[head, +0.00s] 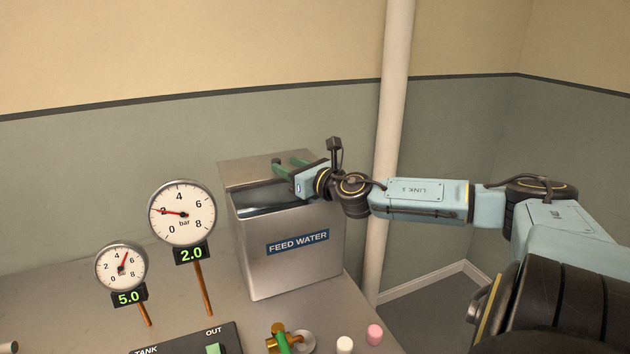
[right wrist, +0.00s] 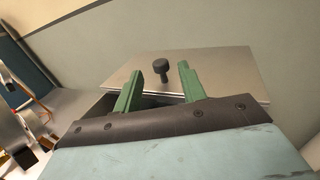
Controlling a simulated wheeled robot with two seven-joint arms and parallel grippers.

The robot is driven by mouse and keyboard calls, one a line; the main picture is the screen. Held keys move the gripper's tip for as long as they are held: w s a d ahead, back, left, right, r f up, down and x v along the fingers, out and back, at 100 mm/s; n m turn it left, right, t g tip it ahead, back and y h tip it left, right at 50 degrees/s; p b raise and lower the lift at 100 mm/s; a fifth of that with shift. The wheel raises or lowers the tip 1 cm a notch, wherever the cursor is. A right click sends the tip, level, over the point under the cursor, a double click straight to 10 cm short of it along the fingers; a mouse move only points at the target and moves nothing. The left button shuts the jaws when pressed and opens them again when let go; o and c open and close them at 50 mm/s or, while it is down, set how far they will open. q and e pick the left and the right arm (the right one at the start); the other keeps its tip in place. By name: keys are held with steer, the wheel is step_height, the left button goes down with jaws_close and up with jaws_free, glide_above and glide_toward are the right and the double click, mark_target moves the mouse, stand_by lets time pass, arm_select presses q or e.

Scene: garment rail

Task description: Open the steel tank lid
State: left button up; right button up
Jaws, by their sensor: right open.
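The steel tank (head: 290,268) with a FEED WATER label stands on the grey bench. Its steel lid (head: 240,174) is at the rear of the top, and an opening with a bluish interior shows in front of it. I cannot tell whether the lid is tilted up or slid back. The lid (right wrist: 215,75) also shows in the right wrist view, with a black knob (right wrist: 161,70). My right gripper (head: 285,164) is open over the lid. Its green fingers appear on either side of the knob, with gaps; contact is not visible. My left gripper is out of view.
Two round gauges (head: 182,213) (head: 121,267) on copper stems stand left of the tank. A brass valve (head: 279,339), a white button (head: 344,345) and a pink button (head: 374,334) sit in front. A pale vertical pipe (head: 394,90) rises behind my right arm.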

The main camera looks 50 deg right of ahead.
steer(key=shift+s+f, duration=0.1)
steer(key=shift+s, duration=0.2)
steer(key=s+p, duration=0.4)
steer(key=s, duration=0.3)
steer(key=shift+s+a+p, duration=0.25)
steer(key=shift+a+p, duration=0.05)
steer(key=shift+p, duration=0.05)
stand_by(0.4)
